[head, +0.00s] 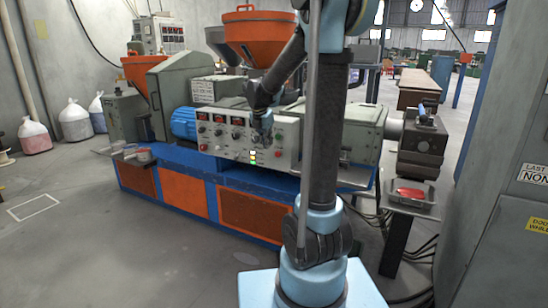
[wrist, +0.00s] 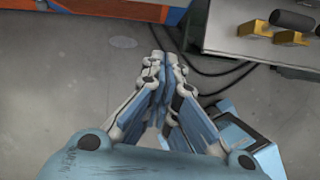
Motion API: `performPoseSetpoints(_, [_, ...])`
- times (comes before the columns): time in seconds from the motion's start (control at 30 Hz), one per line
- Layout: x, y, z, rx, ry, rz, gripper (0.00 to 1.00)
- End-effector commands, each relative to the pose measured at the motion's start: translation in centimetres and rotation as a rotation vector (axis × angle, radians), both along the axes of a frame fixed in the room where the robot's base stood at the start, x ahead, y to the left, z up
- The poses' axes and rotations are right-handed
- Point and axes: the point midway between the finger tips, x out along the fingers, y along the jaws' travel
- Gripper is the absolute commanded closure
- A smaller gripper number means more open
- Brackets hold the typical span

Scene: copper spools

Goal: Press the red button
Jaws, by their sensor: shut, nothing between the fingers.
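The grey control panel (head: 232,132) is on the front of the blue and orange machine in the head view. It carries several small red, dark and lit controls. A small red spot (head: 278,153) near its right end looks like a red button, but it is too small to be sure; another reddish control (head: 203,147) is at the left. My gripper (head: 265,138) appears in front of the right half of the panel and hides part of it; I cannot tell the gap. In the wrist view my gripper (wrist: 165,58) has its fingers together, empty, above the floor.
An orange hopper (head: 250,38) rises above the machine. A stand with a red part (head: 411,194) is at the right, next to a grey cabinet (head: 500,200). Cables (wrist: 215,72) lie on the floor. Open floor (head: 110,245) is at the left.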

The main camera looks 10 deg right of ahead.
Motion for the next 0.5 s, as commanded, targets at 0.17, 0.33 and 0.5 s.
performPoseSetpoints(0.17, [1.47,0.48,-0.29,-0.033,0.014,0.083,1.00])
performPoseSetpoints(0.33, [1.58,0.52,-0.32,-0.037,0.016,0.093,1.00])
performPoseSetpoints(0.5, [1.57,0.52,-0.32,-0.037,0.016,0.092,1.00])
